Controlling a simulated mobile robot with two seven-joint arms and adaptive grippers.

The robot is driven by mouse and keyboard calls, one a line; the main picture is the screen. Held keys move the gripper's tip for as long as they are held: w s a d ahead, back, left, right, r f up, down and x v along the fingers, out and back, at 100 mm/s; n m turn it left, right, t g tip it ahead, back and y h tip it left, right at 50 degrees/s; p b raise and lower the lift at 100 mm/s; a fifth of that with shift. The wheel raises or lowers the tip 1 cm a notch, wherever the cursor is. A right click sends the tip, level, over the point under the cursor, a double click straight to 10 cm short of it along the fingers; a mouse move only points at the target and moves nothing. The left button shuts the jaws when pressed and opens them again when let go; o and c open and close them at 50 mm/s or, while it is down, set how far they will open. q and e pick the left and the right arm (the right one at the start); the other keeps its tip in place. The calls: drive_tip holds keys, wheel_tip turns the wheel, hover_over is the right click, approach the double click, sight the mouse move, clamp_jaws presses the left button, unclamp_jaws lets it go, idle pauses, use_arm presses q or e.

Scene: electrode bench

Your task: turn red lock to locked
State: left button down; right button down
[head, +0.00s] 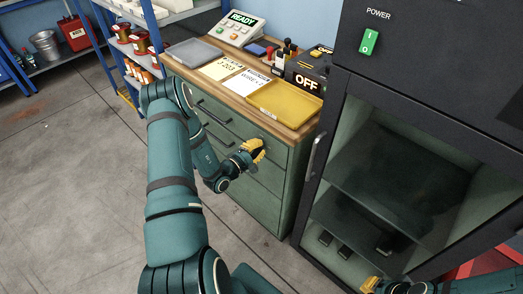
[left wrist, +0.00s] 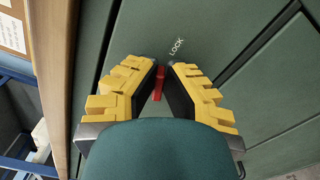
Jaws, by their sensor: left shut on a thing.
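The red lock (left wrist: 157,84) shows in the left wrist view as a narrow red bar on the green drawer front, beside the white word LOCK (left wrist: 176,46). My left gripper (left wrist: 166,70) has its yellow-and-black fingers around the bar and is shut on it. In the head view my left gripper (head: 254,150) is at the upper front of the green drawer cabinet (head: 262,205), and the lock is hidden there. My right gripper (head: 372,284) shows only partly at the bottom edge; its jaw state is unclear.
The wooden bench top (head: 222,99) holds a grey tray (head: 194,52), a yellow tray (head: 285,103), a READY panel (head: 238,28) and a box reading OFF (head: 306,80). A dark glass-fronted cabinet (head: 405,170) stands close on the right. Floor is clear on the left.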

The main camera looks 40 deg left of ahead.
use_arm(q)
drive_tip(key=shift+w+m+b, duration=0.1)
drive_tip(key=shift+m+b, duration=0.25)
drive_tip(key=shift+m, duration=0.75)
drive_tip(key=c, duration=1.1)
unclamp_jaws()
drive_tip(key=shift+f, duration=0.1)
drive_tip(key=shift+o, duration=0.2)
drive_tip(key=s, duration=1.2)
drive_tip(key=shift+a, duration=0.4)
